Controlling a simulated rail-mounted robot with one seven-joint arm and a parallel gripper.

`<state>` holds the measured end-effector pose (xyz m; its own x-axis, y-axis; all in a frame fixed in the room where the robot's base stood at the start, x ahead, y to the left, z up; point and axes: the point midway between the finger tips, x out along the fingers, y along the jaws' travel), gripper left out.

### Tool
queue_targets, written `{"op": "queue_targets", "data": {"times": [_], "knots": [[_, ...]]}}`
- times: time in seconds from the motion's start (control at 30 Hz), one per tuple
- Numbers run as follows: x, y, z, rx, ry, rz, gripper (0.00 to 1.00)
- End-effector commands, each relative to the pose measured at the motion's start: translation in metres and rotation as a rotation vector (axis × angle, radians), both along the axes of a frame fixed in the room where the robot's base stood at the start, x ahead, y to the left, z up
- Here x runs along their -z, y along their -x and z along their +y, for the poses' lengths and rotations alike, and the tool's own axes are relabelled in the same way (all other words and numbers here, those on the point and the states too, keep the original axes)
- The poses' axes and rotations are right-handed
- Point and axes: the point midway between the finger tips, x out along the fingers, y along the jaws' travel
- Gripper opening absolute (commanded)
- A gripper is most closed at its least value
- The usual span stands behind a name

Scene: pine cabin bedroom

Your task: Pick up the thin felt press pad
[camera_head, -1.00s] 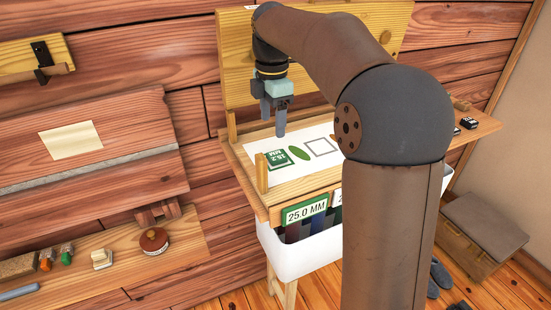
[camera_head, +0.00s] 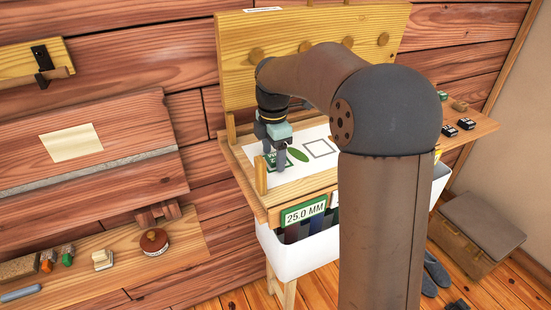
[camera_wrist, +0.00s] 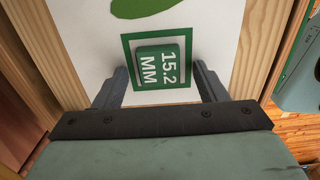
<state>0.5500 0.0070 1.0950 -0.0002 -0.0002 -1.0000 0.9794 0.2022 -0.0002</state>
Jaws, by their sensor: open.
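My gripper (camera_wrist: 161,74) is open, with one finger on each side of the pad and a gap visible at each side. In the head view my gripper (camera_head: 275,168) points down at the left part of the sheet, and its fingers partly hide the pad. Whether the fingertips touch the sheet cannot be told.
A green oval (camera_head: 298,155) and an empty square outline (camera_head: 320,148) are on the sheet beside the pad. A wooden post (camera_head: 261,176) stands close by at the desk's left edge. A pegged board (camera_head: 235,60) rises behind. A white bin (camera_head: 285,255) with labelled dividers hangs in front.

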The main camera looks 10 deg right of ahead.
Motion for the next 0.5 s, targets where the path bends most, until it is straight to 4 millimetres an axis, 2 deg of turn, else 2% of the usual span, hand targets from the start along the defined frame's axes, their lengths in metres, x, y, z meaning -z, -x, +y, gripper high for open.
{"op": "queue_targets", "data": {"times": [0.03, 0.2, 0.5], "knots": [[-0.0001, 0.0000, 0.0000, 0.000, 0.000, 0.000, 0.65], [-0.0003, 0.0000, 0.0001, 0.000, 0.000, 0.000, 0.18], [-0.0006, 0.0000, 0.0001, 0.000, 0.000, 0.000, 0.18]]}}
